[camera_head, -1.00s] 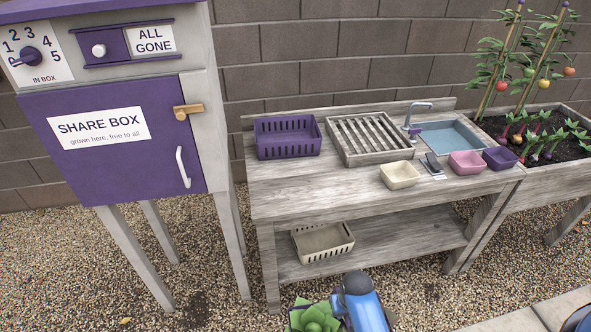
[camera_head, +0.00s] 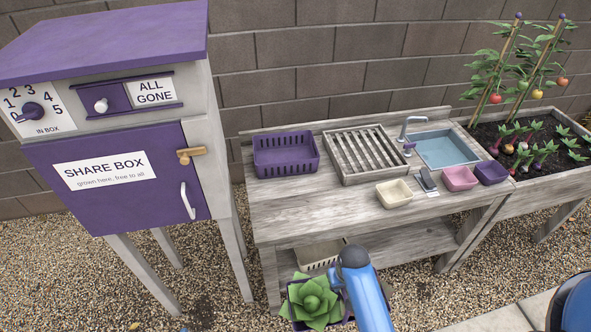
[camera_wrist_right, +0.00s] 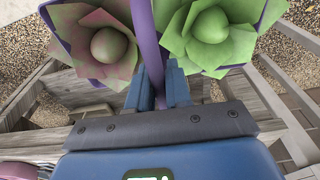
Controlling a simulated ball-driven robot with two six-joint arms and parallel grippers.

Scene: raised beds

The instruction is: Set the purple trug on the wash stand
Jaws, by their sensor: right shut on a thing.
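The purple trug (camera_wrist_right: 146,30) hangs from my right gripper (camera_wrist_right: 157,84), whose two fingers are closed on its upright purple handle. Two leafy heads lie in it, one on each side of the handle, one green and one tinged pink. In the head view the trug (camera_head: 290,308) is low at bottom centre, in front of the wash stand (camera_head: 290,206), mostly hidden under a green leafy head (camera_head: 312,300) and my blue right arm. The wash stand is grey wood with a slatted rack (camera_head: 365,153) and a blue basin (camera_head: 445,148). My left gripper is not in view.
A purple crate (camera_head: 286,164) stands at the stand's back left. Cream (camera_head: 393,194), pink (camera_head: 459,179) and purple (camera_head: 491,172) tubs line its front right. The front-left top is bare. A cream crate (camera_head: 318,256) sits on the lower shelf. The share box (camera_head: 120,190) stands left.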

